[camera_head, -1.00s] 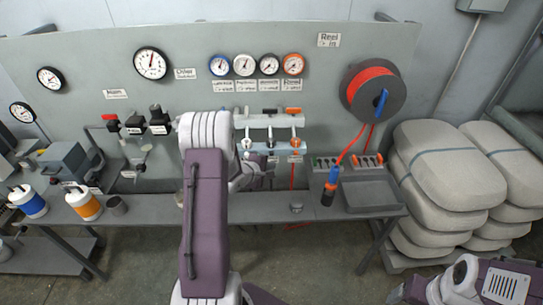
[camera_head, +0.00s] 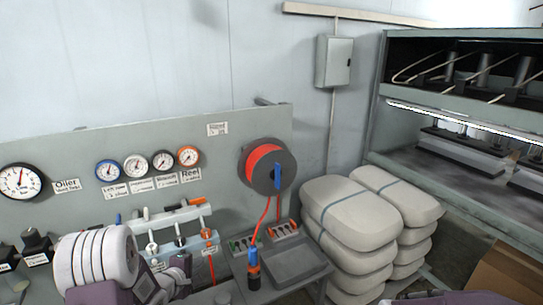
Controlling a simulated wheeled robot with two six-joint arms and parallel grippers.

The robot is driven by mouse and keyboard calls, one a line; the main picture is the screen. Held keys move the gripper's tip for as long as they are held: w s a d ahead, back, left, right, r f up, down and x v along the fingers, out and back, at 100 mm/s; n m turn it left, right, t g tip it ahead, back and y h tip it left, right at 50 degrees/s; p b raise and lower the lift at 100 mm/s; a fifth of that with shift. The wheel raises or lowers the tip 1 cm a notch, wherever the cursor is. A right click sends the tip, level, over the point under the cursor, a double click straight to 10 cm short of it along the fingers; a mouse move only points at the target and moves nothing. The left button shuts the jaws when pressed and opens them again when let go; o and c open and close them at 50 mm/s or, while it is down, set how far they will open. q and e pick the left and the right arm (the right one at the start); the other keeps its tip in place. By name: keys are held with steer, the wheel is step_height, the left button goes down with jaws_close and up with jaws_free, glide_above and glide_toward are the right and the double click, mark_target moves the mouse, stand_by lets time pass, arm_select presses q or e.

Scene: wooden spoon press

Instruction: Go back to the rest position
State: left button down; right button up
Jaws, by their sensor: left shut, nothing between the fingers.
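My left arm, with its white ribbed joint and purple link, comes in at the lower left. My left gripper (camera_head: 182,268) shows small and partly hidden beyond that joint, in front of the panel below the valve manifold (camera_head: 170,232). It is shut and holds nothing. Only a sliver of my right arm shows at the bottom edge, right of centre. My right gripper is out of view.
The grey panel carries gauges (camera_head: 135,164) and a red hose reel (camera_head: 266,167). A hose nozzle (camera_head: 254,270) stands by a grey tray (camera_head: 292,263). Stacked pale sacks (camera_head: 352,220) and a press (camera_head: 460,140) stand at the right. A wall box (camera_head: 334,62) hangs behind.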

arm_select(q)
steer(key=s+d+r+m+g, duration=0.1)
steer(key=s+d+r+m, duration=0.15)
steer(key=d+r, duration=0.2)
steer(key=s+d+r+m+g, duration=0.1)
steer(key=s+d+r+m, duration=0.15)
steer(key=d, duration=0.35)
steer(key=s+f+m+g, duration=0.2)
steer(key=s+m+g, duration=0.1)
steer(key=s, duration=0.4)
steer(key=s+f+m+g, duration=0.3)
steer(key=s+m, duration=0.2)
steer(key=s, duration=0.1)
steer(key=s+f+m+g+y, duration=0.1)
steer(key=s+f+m+g, duration=0.2)
steer(key=s, duration=0.4)
steer(key=shift+s+d+m, duration=0.25)
steer(key=shift+s+m, duration=0.1)
steer(key=shift+m, duration=0.25)
steer(key=shift+a+f, duration=0.1)
